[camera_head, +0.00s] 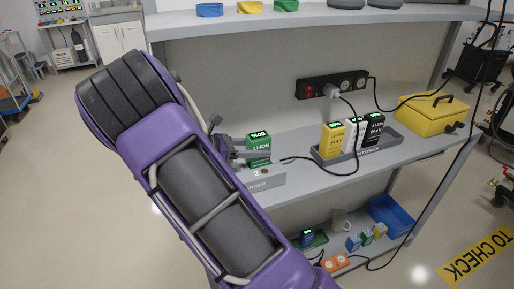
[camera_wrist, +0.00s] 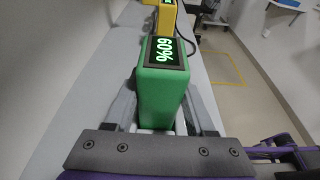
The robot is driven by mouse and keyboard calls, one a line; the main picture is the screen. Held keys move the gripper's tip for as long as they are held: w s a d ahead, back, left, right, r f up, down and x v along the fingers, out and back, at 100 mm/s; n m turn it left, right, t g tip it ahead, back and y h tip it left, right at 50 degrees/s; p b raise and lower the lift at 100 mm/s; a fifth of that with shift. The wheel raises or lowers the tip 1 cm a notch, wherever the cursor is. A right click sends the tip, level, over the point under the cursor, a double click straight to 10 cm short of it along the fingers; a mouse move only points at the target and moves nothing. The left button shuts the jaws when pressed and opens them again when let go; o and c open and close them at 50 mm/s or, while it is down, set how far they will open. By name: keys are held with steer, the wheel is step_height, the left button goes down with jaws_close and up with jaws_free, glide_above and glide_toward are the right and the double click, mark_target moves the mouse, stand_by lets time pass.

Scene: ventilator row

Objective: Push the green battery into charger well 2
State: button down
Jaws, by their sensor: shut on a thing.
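The green battery (camera_head: 259,149) is upright, with LI-ION on its side and a lit display on top. It is held over or at the grey charger (camera_head: 266,183), whose front shows a 2. I cannot tell whether its bottom is inside a well. My gripper (camera_head: 243,156) reaches in from the left, shut on the green battery. My arm hides the left part of the charger.
A grey tray (camera_head: 386,148) to the right holds yellow, white and black batteries. A power strip (camera_head: 331,85) is on the back panel, with cables hanging over the shelf. A yellow case (camera_head: 432,113) stands at the right. The lower shelf holds a blue bin (camera_head: 392,215).

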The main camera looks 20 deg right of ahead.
stand_by(0.3)
steer(key=shift+c, duration=0.8)
jaws_free()
